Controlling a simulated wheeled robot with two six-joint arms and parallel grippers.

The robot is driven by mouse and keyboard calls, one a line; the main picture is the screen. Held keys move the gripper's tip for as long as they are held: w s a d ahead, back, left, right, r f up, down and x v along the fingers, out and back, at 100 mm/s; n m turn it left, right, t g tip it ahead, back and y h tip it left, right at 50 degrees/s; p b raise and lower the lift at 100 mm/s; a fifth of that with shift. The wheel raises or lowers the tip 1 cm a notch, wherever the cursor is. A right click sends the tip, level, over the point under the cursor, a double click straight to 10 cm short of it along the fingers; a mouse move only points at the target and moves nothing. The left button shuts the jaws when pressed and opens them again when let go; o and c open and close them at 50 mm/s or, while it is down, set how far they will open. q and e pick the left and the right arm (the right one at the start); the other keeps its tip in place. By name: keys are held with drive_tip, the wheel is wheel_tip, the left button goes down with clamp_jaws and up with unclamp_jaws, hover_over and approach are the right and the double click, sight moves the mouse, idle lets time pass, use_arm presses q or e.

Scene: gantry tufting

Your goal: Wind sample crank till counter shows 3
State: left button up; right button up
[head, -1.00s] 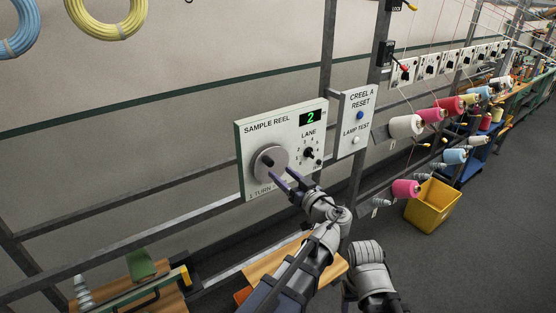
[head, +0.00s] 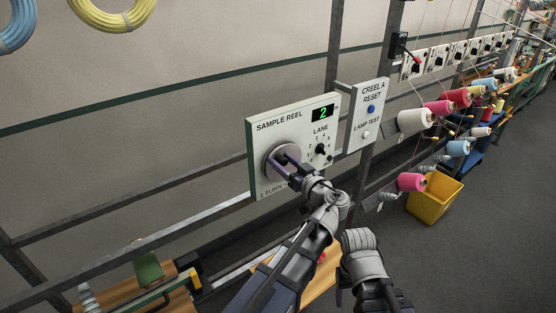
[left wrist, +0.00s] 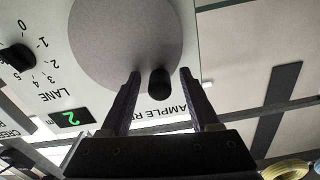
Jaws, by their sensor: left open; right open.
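The sample reel panel (head: 262,140) is a white box on a metal frame, and its green counter (head: 322,113) reads 2. The grey crank disc (head: 273,157) is on its left half, partly hidden by my left gripper (head: 283,162). In the left wrist view, the disc (left wrist: 120,40) carries a black crank knob (left wrist: 159,84). My left gripper (left wrist: 158,80) is open, with a finger on either side of the knob and gaps visible. The counter also shows upside down there (left wrist: 72,117). My right gripper (head: 340,293) is low beside my left arm; its fingers are barely visible.
A lane selector knob (head: 320,150) is right of the disc. The Creel A panel (head: 367,114) has a blue reset button (head: 371,109) and a white lamp test button (head: 366,134). Yarn cones (head: 415,121) and a yellow bin (head: 436,198) stand to the right.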

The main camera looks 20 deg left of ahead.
use_arm(q)
drive_tip(key=shift+d, duration=0.15)
drive_tip(key=shift+a, duration=0.2)
drive_tip(key=c, duration=0.5)
clamp_jaws()
drive_tip(key=shift+d, duration=0.1)
idle(0.4)
